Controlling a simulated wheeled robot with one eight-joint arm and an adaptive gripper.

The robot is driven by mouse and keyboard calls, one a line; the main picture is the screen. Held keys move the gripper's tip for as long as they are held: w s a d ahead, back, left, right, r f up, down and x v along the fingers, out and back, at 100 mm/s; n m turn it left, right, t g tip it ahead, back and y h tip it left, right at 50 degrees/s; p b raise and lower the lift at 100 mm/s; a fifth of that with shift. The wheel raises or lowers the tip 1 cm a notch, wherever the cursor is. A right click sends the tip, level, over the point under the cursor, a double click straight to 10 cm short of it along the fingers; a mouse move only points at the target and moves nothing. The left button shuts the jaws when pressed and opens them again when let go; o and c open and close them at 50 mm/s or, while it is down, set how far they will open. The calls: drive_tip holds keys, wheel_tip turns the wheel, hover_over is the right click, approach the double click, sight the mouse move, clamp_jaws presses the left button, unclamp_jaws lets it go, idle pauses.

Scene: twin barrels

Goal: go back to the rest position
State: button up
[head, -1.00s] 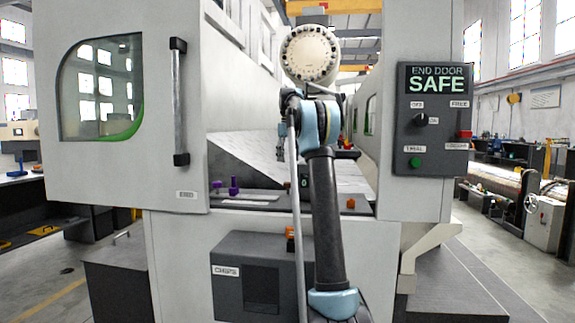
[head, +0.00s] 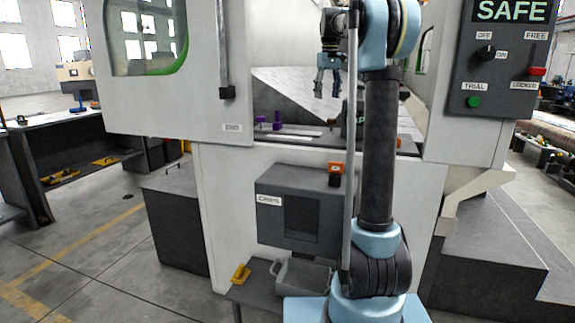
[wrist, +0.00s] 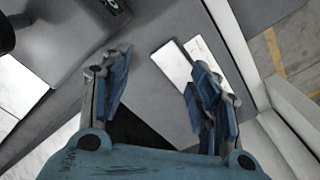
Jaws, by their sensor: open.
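My gripper (head: 328,82) shows in the head view in front of the machine's opening, pointing down, its fingers apart and empty. In the wrist view my gripper (wrist: 155,95) has its two blue fingers spread with nothing between them. Below it there are a grey surface and a pale plate (wrist: 190,70). My arm rises at the right of the middle in the head view and covers part of the opening.
Purple pieces (head: 276,122) sit on the sill. A control panel (head: 500,60) reads SAFE. Below are a chips box (head: 270,215), a grey bin (head: 300,275) and a yellow object (head: 241,273).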

drive_tip(key=s+a+f+m, duration=0.1)
drive_tip(key=s+f, duration=0.4)
drive_tip(key=s, duration=0.7)
drive_tip(key=s+a+f+m, duration=0.15)
drive_tip(key=s+f, duration=0.35)
drive_tip(key=s, duration=0.6)
drive_tip(key=s+a+f+m, duration=0.15)
drive_tip(key=s+f, duration=0.45)
drive_tip(key=s, duration=0.6)
drive_tip(key=s+d+f, duration=0.2)
drive_tip(key=s+f, duration=0.1)
drive_tip(key=f, duration=0.4)
drive_tip(key=s+d+f+t, duration=0.1)
drive_tip(key=s+d+f, duration=0.1)
drive_tip(key=f, duration=0.5)
drive_tip(key=s+d+f+t, duration=0.1)
drive_tip(key=s+d+f, duration=0.2)
drive_tip(key=s+f, duration=0.2)
drive_tip(key=shift+f, duration=0.95)
drive_tip(key=shift+w+f, duration=0.2)
drive_tip(key=shift+w, duration=0.2)
drive_tip(key=shift+c, duration=0.2)
